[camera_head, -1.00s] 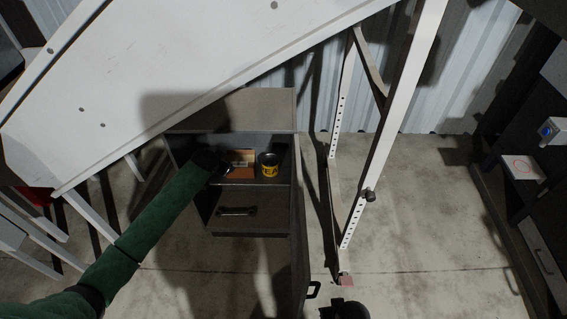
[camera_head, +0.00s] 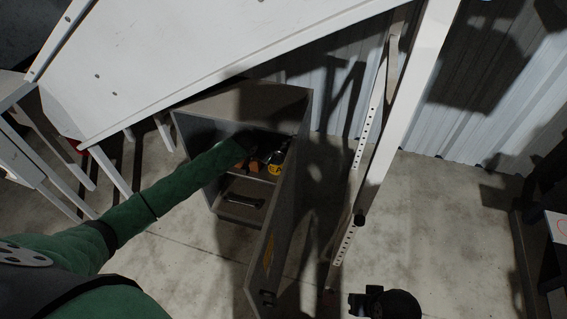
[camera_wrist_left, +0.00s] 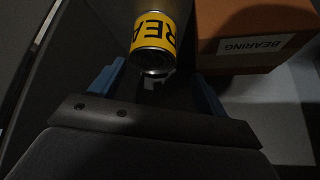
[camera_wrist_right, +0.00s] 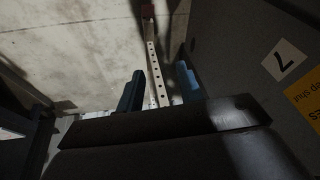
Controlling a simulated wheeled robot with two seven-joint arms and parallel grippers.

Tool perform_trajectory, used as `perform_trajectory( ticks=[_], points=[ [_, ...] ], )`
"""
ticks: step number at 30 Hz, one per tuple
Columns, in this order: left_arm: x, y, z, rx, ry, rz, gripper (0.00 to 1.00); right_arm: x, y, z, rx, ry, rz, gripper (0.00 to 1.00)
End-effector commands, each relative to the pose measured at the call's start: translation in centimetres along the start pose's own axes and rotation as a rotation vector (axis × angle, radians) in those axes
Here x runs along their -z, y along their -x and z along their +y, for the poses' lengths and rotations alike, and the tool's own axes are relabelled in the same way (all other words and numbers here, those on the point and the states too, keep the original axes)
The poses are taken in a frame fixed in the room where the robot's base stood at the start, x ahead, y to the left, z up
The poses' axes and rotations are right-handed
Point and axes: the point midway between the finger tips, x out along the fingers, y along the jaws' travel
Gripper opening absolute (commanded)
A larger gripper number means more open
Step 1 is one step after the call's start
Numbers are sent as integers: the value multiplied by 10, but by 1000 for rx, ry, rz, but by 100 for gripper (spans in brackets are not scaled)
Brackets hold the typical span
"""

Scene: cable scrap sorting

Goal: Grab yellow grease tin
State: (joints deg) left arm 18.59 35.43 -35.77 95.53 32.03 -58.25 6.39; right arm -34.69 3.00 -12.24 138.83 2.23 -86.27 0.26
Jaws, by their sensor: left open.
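The yellow grease tin (camera_head: 276,169) stands on the upper shelf of the open grey cabinet (camera_head: 235,94), partly hidden by my left gripper (camera_head: 257,161). In the left wrist view, the tin (camera_wrist_left: 153,32) has a yellow band with black letters. My left gripper (camera_wrist_left: 156,86) is open there, and the tin sits just beyond the gap between its blue fingers, not clasped. My right gripper (camera_wrist_right: 160,88) is open and empty. It also shows in the head view (camera_head: 368,301), low, to the right of the cabinet door.
A brown box labelled BEARING (camera_wrist_left: 250,35) stands right beside the tin. A wrench (camera_head: 243,201) lies on the lower shelf. The open cabinet door (camera_head: 268,255) extends toward me. A white perforated post (camera_head: 362,190) stands to the right, and a white slanted panel (camera_head: 220,45) hangs above.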

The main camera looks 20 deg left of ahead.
Motion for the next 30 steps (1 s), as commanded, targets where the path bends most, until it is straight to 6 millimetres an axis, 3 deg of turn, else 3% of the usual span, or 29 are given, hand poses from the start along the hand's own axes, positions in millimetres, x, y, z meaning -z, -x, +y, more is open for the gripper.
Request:
perform_trajectory(
  ticks=[14,30],
  points=[
    [0,-4,7,-36,65,-6,76,-18,7,0,0,3,-100,36],
    [0,-62,9,-36,68,-6,76,-20,21,7,-19,-6,-125,36]
  ],
)
